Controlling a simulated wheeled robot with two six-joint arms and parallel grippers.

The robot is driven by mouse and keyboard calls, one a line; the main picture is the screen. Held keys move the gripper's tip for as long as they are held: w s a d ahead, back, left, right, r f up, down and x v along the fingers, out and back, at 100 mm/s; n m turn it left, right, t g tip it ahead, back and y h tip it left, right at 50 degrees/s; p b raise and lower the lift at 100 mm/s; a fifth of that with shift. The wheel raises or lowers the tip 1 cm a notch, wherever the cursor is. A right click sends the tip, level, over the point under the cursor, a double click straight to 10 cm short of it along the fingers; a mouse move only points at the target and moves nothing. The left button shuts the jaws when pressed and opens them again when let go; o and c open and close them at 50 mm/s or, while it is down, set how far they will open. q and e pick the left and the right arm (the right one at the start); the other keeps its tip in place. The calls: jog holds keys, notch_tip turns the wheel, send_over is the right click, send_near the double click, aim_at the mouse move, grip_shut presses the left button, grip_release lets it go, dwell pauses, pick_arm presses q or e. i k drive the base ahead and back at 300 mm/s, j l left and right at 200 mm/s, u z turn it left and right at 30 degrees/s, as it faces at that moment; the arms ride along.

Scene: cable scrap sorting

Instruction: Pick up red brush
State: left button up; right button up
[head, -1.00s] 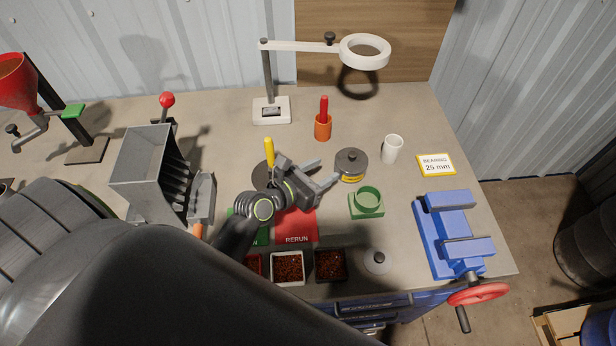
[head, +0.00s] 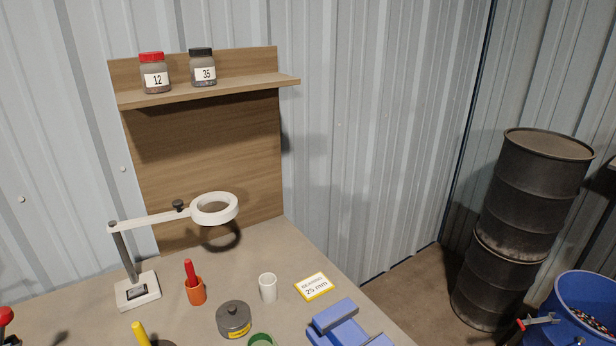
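The red brush (head: 190,270) stands upright in an orange cup (head: 196,292) on the workbench in the head view. Only its red handle shows; its lower end is hidden inside the cup. Neither of my grippers shows in the head view now.
A ring lamp (head: 214,209) on a white base stands left of the cup. A grey lidded pot (head: 233,319), a white cup (head: 268,287), a bearing sign (head: 313,287) and a blue vise (head: 346,326) are to the right. A shelf (head: 205,91) with two jars is above.

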aim_at(189, 267)
jog(key=k+l, duration=0.7)
